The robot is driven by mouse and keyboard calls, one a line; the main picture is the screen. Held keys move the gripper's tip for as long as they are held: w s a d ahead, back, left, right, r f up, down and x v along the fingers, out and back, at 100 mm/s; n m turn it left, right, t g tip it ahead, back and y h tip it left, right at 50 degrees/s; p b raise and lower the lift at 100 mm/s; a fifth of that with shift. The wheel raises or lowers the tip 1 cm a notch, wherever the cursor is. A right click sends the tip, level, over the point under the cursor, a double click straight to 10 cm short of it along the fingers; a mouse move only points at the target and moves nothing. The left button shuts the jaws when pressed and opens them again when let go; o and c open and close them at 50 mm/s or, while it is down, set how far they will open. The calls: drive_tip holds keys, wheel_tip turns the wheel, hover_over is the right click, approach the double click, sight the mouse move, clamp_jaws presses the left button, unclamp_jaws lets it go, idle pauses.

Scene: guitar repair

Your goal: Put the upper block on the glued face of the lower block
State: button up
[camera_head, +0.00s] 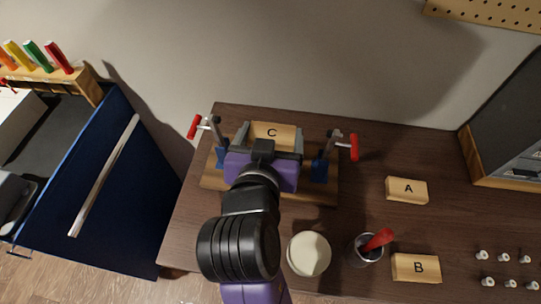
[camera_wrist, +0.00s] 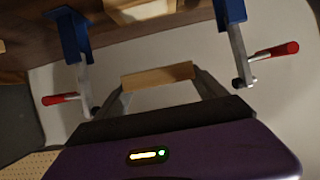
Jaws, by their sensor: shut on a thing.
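The block marked C (camera_head: 272,131) is a light wooden block held between the fingers of my gripper (camera_head: 270,140). In the wrist view the held block (camera_wrist: 157,77) spans the two grey fingertips (camera_wrist: 160,88). My gripper is above the wooden clamping board (camera_head: 214,178), between its two clamps. In the wrist view, a pale wooden block (camera_wrist: 140,9) with a whitish face shows partly at the top edge, between the clamps and apart from the held block. It seems to be the lower block. My wrist hides this spot in the head view.
A left clamp (camera_head: 215,132) and a right clamp (camera_head: 333,150), both with red handles, flank my gripper. Blocks A (camera_head: 407,190) and B (camera_head: 416,267), a pale round lid (camera_head: 309,254) and a cup (camera_head: 366,249) with a red-handled tool stand on the table. Small knobs (camera_head: 504,257) lie right.

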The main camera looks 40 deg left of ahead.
drive_tip(key=shift+f, duration=3.95)
drive_tip(key=shift+f, duration=0.1)
drive_tip(key=o, duration=1.3)
drive_tip(key=shift+s+d+r, duration=0.1)
drive_tip(key=shift+r, duration=0.1)
drive_tip(key=v, duration=1.1)
drive_tip(key=shift+s+b, duration=0.3)
drive_tip(key=shift+s, duration=0.05)
drive_tip(key=shift+d+r, duration=0.1)
drive_tip(key=shift+d, duration=0.05)
